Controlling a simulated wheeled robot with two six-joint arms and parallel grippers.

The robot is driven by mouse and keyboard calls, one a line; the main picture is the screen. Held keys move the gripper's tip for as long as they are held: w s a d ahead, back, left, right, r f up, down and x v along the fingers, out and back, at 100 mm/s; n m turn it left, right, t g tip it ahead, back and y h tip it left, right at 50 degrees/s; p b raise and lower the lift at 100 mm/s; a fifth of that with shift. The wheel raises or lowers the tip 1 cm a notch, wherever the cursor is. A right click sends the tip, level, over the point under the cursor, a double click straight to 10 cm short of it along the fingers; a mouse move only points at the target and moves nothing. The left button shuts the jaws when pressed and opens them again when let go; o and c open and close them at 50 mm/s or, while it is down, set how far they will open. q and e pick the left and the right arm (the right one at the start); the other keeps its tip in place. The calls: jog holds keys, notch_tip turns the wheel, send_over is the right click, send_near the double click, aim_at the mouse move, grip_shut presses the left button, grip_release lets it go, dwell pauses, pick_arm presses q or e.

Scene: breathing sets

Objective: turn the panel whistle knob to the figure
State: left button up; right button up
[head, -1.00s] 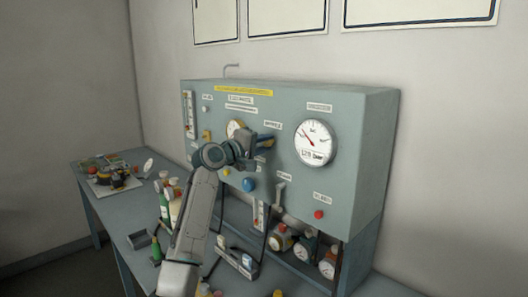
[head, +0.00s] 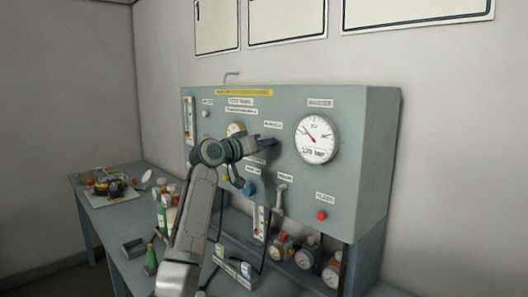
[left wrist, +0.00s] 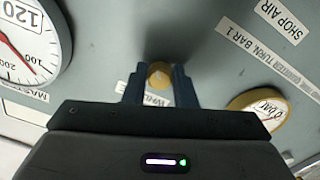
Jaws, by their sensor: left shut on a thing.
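The whistle knob (left wrist: 159,75) is a small round tan knob on the grey-green panel. In the left wrist view it sits between the two blue fingers of my left gripper (left wrist: 158,88), which is shut on it. A partly covered label (left wrist: 157,98) starting with "WH" lies beside the knob. In the head view my left gripper (head: 268,144) meets the panel (head: 365,140) left of the large gauge, and the fingers hide the knob. A yellow-rimmed gauge (left wrist: 260,110) is partly cut by my gripper body in the wrist view. My right gripper is not in view.
The large white gauge (head: 317,138) has a red needle and a label with figures below its centre. A blue knob (head: 249,188), a lever (head: 281,196) and a red button (head: 321,215) sit lower on the panel. Bottles (head: 163,212) stand on the bench left of my arm.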

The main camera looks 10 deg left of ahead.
pick_arm(q)
jog(key=shift+f+m+b, duration=0.15)
jog(key=shift+m+b, duration=0.65)
jog(key=shift+m, duration=1.05)
jog(key=shift+f+m+b, duration=0.15)
jog(key=shift+m+b, duration=0.65)
jog(key=shift+m, duration=1.05)
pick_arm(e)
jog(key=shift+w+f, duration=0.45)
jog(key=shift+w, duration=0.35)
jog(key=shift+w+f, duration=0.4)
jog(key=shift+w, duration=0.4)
pick_arm(q)
jog(key=o, duration=1)
jog(key=shift+a+r, duration=0.1)
jog(key=shift+r, duration=0.05)
jog(key=shift+s, duration=0.1)
